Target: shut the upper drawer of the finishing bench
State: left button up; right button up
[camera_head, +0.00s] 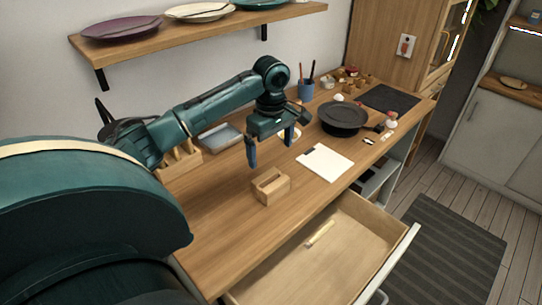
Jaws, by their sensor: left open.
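The finishing bench (225,222) has a wooden top and runs away from me toward the back right. Its upper drawer (352,254) is pulled out at the front, and a small pale stick-like piece (321,233) lies inside. The drawer's pale front (397,262) with its handle is at the lower right; its near end is cut off by the frame. My left gripper (269,150) is open and empty above the bench top, behind a small wooden block-like holder (271,186) and apart from the drawer. My right gripper is out of view.
A wall shelf (190,37) with plates hangs above. Floor with a striped rug (447,250) lies right of the drawer.

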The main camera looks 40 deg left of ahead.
aim_at(347, 265)
jog(key=k, duration=1)
